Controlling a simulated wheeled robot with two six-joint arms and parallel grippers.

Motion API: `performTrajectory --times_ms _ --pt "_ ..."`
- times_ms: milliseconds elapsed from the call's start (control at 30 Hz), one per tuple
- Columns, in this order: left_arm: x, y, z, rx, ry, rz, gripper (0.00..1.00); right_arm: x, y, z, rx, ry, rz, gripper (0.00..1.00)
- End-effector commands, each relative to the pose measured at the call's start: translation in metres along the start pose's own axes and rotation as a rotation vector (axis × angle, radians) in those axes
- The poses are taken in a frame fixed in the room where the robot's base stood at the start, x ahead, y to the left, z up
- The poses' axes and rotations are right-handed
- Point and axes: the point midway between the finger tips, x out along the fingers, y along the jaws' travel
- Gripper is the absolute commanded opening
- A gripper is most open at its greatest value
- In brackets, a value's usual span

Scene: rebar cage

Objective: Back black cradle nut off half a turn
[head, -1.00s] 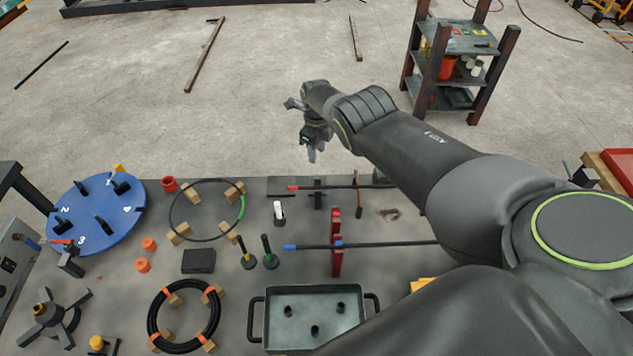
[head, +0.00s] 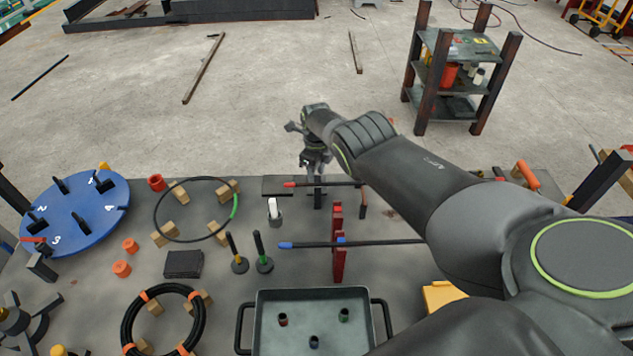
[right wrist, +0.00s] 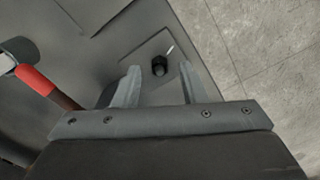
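The black nut (right wrist: 160,66) shows in the right wrist view on a dark plate, with a thin pale mark beside it. My right gripper (right wrist: 159,78) is open, and the nut appears between its two fingers, beyond them; I see no contact. In the head view my right gripper (head: 316,168) points down at the table's far edge, over the black cradle (head: 318,196). A dark rod with a red end (head: 289,184) lies by this cradle; its red end also shows in the right wrist view (right wrist: 37,81). The nut cannot be made out in the head view. My left gripper is out of view.
A red stand (head: 338,250) carries a blue-tipped rod (head: 380,243) nearer me. A grey tray (head: 262,325), a blue numbered disc (head: 75,225) and cable coils on wooden blocks (head: 170,210) occupy the table (head: 215,275).

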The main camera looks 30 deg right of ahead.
Motion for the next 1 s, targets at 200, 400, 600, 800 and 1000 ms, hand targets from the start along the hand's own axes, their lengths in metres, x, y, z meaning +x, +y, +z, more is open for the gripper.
performTrajectory --times_ms 200,400,600,800,1000 --pt "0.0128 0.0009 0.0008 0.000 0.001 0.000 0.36 0.0131 0.0001 0.0001 0.000 0.000 0.000 0.38" --pt "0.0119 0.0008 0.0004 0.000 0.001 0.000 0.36 0.0123 0.0002 0.0000 0.000 0.000 0.000 0.38" --pt "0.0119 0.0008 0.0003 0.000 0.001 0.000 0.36 0.0124 0.0002 0.0000 0.000 0.000 0.000 0.19" --pt "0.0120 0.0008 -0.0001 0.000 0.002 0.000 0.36 0.0125 0.0002 0.0000 0.000 0.000 0.000 0.00" --pt "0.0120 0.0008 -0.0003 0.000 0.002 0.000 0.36 0.0126 0.0002 -0.0001 -0.014 0.000 0.000 0.00"
